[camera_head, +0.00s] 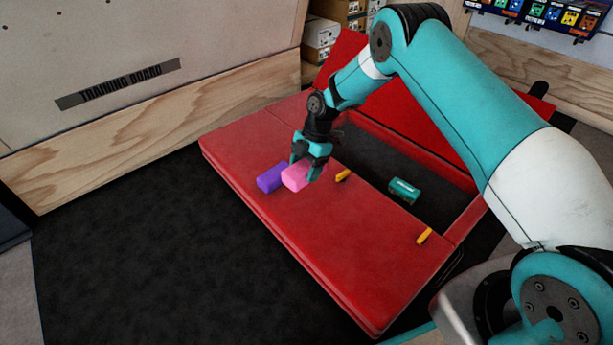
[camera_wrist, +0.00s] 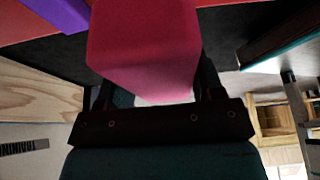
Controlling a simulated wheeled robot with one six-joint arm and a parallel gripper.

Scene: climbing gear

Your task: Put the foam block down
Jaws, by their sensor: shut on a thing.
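A pink foam block (camera_head: 295,177) is between the fingers of my gripper (camera_head: 307,172), which is shut on it. In the wrist view the pink block (camera_wrist: 143,45) fills the space between the fingers. A purple block (camera_head: 271,178) lies on the red surface just left of the pink one; its edge also shows in the wrist view (camera_wrist: 62,14). The pink block is at or close above the red surface; I cannot tell whether it touches it. The fingers hide part of its right side.
The red padded box (camera_head: 335,245) has a dark open recess with a teal box (camera_head: 404,190) in it. Two yellow latches (camera_head: 343,175) (camera_head: 424,236) sit on its top. A wooden training board (camera_head: 140,135) stands behind left. The red top is clear toward the front.

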